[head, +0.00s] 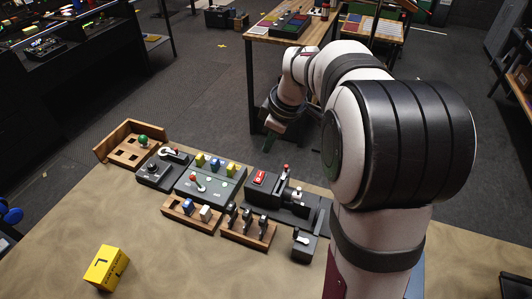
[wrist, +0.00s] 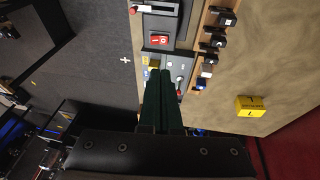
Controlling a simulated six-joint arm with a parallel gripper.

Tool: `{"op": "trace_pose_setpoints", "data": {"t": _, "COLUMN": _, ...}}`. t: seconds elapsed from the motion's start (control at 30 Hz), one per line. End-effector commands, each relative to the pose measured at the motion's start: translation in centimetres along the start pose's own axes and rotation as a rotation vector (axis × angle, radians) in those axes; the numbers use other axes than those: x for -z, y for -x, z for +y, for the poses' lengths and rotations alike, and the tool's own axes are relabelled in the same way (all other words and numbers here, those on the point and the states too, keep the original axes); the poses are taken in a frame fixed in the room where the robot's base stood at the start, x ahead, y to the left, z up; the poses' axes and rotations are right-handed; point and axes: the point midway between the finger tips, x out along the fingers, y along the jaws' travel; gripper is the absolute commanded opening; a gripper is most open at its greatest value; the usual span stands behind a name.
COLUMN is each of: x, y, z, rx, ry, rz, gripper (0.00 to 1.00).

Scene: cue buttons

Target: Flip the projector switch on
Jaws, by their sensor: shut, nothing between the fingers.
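No readable label marks the projector switch. A red rocker switch (head: 260,177) sits on a dark panel near the table's far edge; it also shows in the wrist view (wrist: 158,40), just beyond my fingertips. A small grey box with a toggle lever (head: 302,243) stands at the right front of the devices. My gripper (head: 269,146) is above the far edge of the device row, apart from the devices. In the wrist view its dark green fingers (wrist: 160,76) are together and empty, and they hide part of the devices below.
A lever panel with coloured blocks (head: 211,183), wooden racks (head: 248,232) and a wooden tray with a green knob (head: 125,152) crowd the table. A yellow box (head: 106,268) stands at front left. The table's front middle is clear.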

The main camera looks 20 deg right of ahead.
Motion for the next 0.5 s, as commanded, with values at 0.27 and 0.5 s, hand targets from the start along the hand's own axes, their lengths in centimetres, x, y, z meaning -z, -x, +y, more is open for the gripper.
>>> {"op": "trace_pose_setpoints", "data": {"t": 0.27, "x": 0.0, "y": -0.3, "z": 0.0, "rx": -0.001, "ry": 0.001, "rz": -0.001, "gripper": 0.0}}
{"op": "trace_pose_setpoints", "data": {"t": 0.5, "x": 0.0, "y": -4.4, "z": -0.1, "rx": 0.003, "ry": 0.001, "rz": -0.002, "gripper": 0.0}}
